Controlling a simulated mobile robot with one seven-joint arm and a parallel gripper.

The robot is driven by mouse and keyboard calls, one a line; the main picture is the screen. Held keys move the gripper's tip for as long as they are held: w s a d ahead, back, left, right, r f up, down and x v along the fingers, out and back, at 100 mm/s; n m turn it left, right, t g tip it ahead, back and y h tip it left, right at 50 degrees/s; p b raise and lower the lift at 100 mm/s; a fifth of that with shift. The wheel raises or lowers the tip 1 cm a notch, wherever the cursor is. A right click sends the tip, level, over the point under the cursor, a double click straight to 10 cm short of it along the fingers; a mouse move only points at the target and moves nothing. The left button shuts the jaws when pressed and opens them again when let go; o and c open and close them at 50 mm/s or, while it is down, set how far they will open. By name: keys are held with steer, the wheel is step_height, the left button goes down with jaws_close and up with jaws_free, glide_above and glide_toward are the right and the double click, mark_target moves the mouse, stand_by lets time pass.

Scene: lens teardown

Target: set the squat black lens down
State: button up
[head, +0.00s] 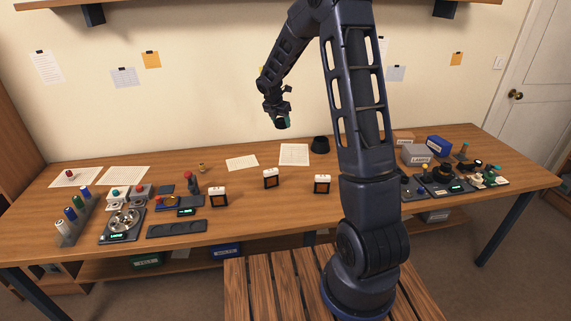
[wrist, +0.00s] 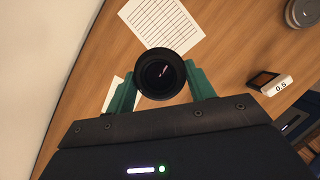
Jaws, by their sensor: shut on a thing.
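The squat black lens (wrist: 160,74) is between the two green fingertips of my gripper (wrist: 160,88) in the wrist view, its round glass end facing the camera. In the head view my gripper (head: 283,121) is in the air above the back middle of the workbench (head: 240,211). My gripper is shut on the lens, which is clear of the bench top. In the head view the lens is small and dark at the fingertips, hard to make out.
A black round object (head: 320,145) stands at the back, right of my gripper. Paper sheets (head: 294,155) lie at the back. Small framed displays (head: 271,179) stand mid-bench. Trays and parts crowd the left end; boxes (head: 416,155) and devices crowd the right. Bare wood lies between the displays.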

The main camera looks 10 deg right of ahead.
mark_target(288, 163)
steer(key=shift+d, duration=0.8)
steer(key=shift+s+d+f+m, duration=0.1)
steer(key=shift+d+m, duration=0.2)
step_height(288, 163, down, 20)
steer(key=shift+d+r, duration=0.1)
steer(key=shift+r, duration=0.05)
steer(key=o, duration=1)
